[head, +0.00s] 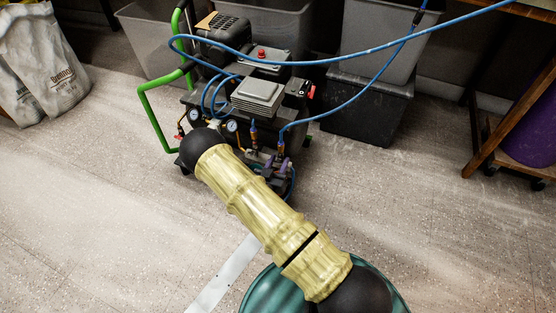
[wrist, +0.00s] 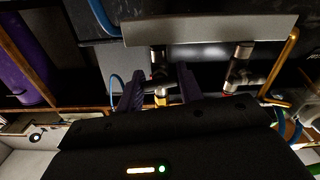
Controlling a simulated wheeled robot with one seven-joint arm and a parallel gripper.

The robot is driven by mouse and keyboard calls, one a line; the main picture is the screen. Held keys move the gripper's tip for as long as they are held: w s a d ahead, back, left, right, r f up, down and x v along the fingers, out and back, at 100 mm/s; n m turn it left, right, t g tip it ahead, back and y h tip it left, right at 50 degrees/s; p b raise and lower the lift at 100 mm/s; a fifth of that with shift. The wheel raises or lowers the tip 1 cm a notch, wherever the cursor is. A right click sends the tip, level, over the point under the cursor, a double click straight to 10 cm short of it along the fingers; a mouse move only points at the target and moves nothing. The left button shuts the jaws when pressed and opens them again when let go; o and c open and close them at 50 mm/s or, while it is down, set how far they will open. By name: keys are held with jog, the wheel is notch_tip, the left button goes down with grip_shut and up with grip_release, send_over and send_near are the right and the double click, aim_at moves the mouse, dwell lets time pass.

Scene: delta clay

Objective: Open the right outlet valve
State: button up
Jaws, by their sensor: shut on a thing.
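The right outlet valve (wrist: 161,93) is a small brass and dark fitting under the tank in the wrist view. Its blue-hosed outlet (head: 281,147) shows on the compressor's front in the head view. My gripper (wrist: 160,82) has its purple fingers on either side of this valve, shut on its handle; the handle is mostly hidden, so its angle is unclear. In the head view my gripper (head: 273,170) is low at the compressor's front, partly behind my arm. The other outlet valve (wrist: 238,68) stands apart to the right in the wrist view.
The compressor (head: 255,95) has a green frame (head: 150,110), gauges and blue hoses (head: 350,57) looping above it. Grey bins (head: 370,105) stand behind. A wooden rack with a purple cylinder (head: 530,125) is at right, white sacks (head: 45,65) at left. The floor in front is mostly clear.

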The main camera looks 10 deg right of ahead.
jog(key=shift+a+r+n+p, duration=0.15)
jog(key=shift+n+p, duration=0.5)
jog(key=shift+n, duration=0.35)
jog(key=shift+f+n, duration=0.2)
jog(key=shift+n, duration=0.2)
jog(key=o, duration=1)
jog(key=shift+s, duration=0.1)
jog(key=shift+s+a+r+p, duration=0.1)
jog(key=shift+s+a+p, duration=0.05)
jog(key=shift+s+p, duration=0.2)
jog(key=p+v, duration=0.6)
jog(key=v, duration=1)
jog(key=shift+s+a, duration=0.15)
jog(key=shift+s, duration=0.1)
